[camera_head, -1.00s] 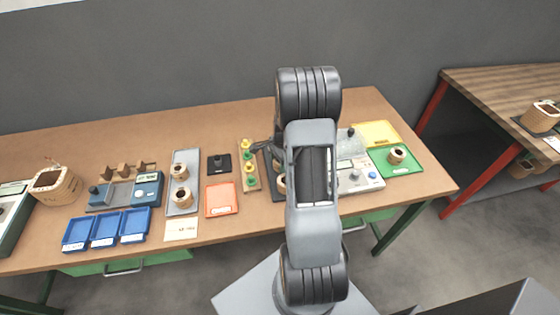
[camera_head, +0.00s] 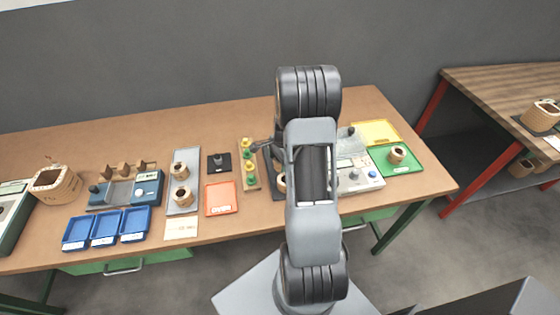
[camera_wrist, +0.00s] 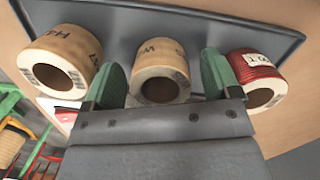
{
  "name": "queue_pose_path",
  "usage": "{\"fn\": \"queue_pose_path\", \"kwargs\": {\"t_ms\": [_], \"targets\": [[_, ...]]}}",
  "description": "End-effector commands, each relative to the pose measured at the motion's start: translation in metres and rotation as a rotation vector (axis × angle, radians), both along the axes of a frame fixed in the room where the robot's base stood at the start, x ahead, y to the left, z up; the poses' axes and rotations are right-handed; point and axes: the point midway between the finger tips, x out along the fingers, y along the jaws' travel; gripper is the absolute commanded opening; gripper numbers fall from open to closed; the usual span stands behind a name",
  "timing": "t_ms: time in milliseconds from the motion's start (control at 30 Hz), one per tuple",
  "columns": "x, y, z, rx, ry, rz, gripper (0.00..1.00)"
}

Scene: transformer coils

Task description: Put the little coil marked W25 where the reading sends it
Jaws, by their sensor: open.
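Three coils sit in a row on a dark tray (camera_wrist: 225,22) in the wrist view. The middle tan coil (camera_wrist: 160,52) shows a "W"; the rest of its mark is not readable. A tan coil marked "H" (camera_wrist: 70,48) is at left and a red-wound coil with a white label (camera_wrist: 258,68) at right. My gripper (camera_wrist: 162,70) is open, its green fingers on either side of the middle coil. Contact cannot be told. In the head view my arm hides most of this tray, and one coil (camera_head: 282,183) shows partly beside it. A meter (camera_head: 358,174) with an unreadable display is right of my arm.
Green (camera_head: 408,166), yellow (camera_head: 376,132) and orange (camera_head: 220,198) trays, several blue bins (camera_head: 105,228) and a grey tray (camera_head: 186,153) with two coils share the table. A peg board (camera_head: 249,168) stands close left of my arm. A blue tester (camera_head: 147,187) is further left.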

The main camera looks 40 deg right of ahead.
Motion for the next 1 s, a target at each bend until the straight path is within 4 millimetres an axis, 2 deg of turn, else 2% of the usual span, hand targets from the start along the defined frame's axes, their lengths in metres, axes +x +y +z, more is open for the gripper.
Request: {"fn": "queue_pose_path", "kwargs": {"t_ms": [167,500,767,867,967,1000], "targets": [[0.000,-0.004,0.025,-0.004,-0.004,-0.001,0.82],[-0.001,-0.011,0.088,-0.003,-0.004,0.000,0.82],[-0.002,-0.012,0.117,-0.004,-0.005,0.011,0.82],[-0.003,0.004,0.132,-0.022,-0.027,0.102,0.82],[-0.009,0.041,0.155,-0.064,-0.074,0.314,0.82],[-0.014,0.059,0.164,-0.086,-0.098,0.426,0.82]]}}
